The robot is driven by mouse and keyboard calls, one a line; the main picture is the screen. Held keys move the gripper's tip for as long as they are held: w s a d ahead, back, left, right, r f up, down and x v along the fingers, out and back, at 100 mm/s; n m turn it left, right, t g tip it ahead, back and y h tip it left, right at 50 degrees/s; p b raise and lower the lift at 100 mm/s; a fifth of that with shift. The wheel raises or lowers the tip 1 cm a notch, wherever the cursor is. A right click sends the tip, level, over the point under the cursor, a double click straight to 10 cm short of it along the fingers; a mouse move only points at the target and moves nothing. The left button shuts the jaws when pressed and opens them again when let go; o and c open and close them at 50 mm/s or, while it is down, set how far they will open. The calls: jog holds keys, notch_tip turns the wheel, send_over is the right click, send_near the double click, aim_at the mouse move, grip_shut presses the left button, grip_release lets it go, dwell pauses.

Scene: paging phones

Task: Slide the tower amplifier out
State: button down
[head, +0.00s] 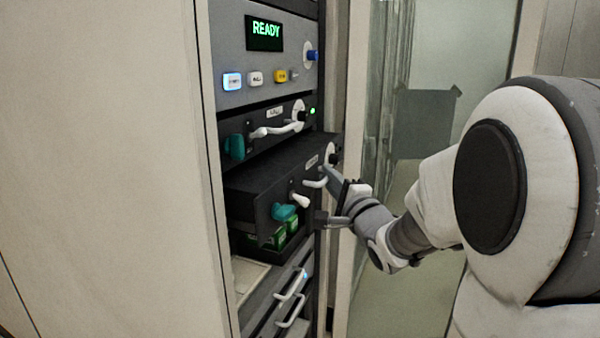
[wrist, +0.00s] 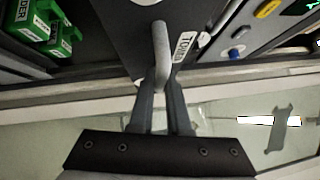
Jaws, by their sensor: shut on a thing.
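The tower amplifier (head: 272,165) is a black box that juts out of the rack, past the units above and below it. Its front has a pale handle, a teal knob (head: 284,212) and a small white lever (head: 299,200). In the wrist view its dark front (wrist: 125,40) carries a partly readable white label (wrist: 184,46). My gripper (head: 327,182) is shut on the amplifier's handle (wrist: 161,50). The two fingers (wrist: 165,88) close around the handle's near end in the wrist view. The fingertips partly hide the handle.
Above is another unit with a handle (head: 275,130), under a panel (head: 265,62) reading READY. Green boxes (head: 288,229) sit below the amplifier, above drawers with pale handles (head: 291,287). A cream cabinet side (head: 105,150) stands left; a glass panel (head: 425,190) is behind my arm.

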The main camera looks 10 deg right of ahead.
jog(key=shift+s+d, duration=0.35)
jog(key=shift+d, duration=0.15)
jog(key=c, duration=0.9)
grip_release()
jog(key=shift+a, duration=0.1)
